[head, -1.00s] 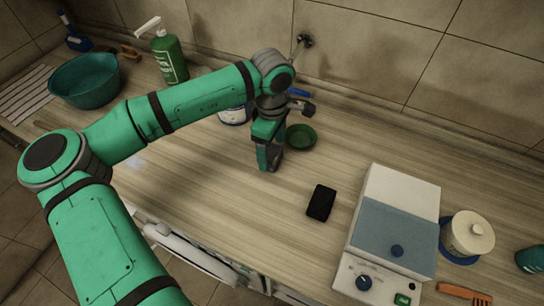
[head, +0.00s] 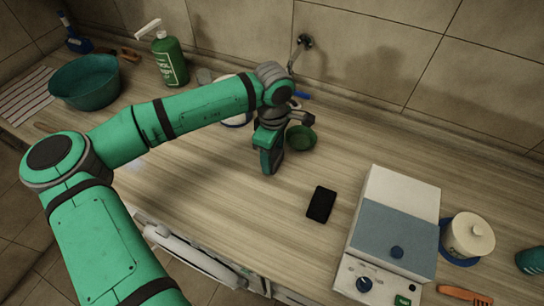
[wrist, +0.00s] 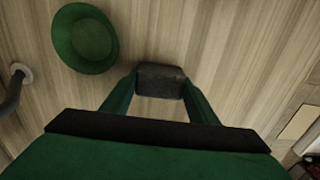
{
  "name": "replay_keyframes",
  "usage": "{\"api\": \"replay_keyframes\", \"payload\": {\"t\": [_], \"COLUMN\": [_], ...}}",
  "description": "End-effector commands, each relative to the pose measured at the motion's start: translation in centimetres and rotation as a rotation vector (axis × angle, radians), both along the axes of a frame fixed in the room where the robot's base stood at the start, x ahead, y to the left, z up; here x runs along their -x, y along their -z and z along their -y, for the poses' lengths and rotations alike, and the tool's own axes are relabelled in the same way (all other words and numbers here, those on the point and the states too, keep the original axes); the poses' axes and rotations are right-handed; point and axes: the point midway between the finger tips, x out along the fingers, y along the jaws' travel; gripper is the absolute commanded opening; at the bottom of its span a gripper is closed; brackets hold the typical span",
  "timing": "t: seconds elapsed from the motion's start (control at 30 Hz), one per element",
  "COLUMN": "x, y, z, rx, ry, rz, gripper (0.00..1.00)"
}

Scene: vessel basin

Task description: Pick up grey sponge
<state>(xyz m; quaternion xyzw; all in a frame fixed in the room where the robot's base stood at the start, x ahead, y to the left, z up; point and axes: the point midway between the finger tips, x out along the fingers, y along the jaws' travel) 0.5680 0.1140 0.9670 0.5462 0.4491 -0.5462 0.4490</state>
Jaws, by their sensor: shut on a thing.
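The grey sponge (wrist: 160,80) is a dark grey block between the two fingers of my gripper in the wrist view. My gripper (wrist: 160,92) is shut on it, with one green finger against each side. In the head view my gripper (head: 268,166) points down over the middle of the counter, left of a black flat block. The sponge is mostly hidden there by the fingers. I cannot tell whether it touches the counter.
A green bowl (head: 301,138) is close beside my gripper, also in the wrist view (wrist: 84,38). The black block (head: 320,204) and a white-and-blue scale-like device (head: 392,235) lie to the right. A teal basin (head: 86,84) and green pump bottle (head: 170,62) stand left. Counter in front is clear.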

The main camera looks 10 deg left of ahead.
Motion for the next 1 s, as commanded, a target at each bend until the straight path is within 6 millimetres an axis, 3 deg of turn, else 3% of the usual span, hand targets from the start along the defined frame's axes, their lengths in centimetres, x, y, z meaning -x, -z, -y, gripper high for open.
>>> {"api": "replay_keyframes", "payload": {"t": [0.17, 0.37, 0.67, 0.8, 1.0], "x": [0.0, -0.1, 5.4, 8.7, 12.0], "y": [-0.5, -3.2, -9.5, -10.7, -12.2], "z": [-0.1, -0.1, -1.2, -1.8, -2.3], "rx": [0.001, 0.003, 0.001, 0.000, -0.001], "ry": [-0.002, -0.003, -0.003, -0.003, -0.002], "rz": [0.001, 0.004, 0.003, 0.002, 0.001], "gripper": [0.33, 0.33, 0.33, 0.33, 0.33]}}
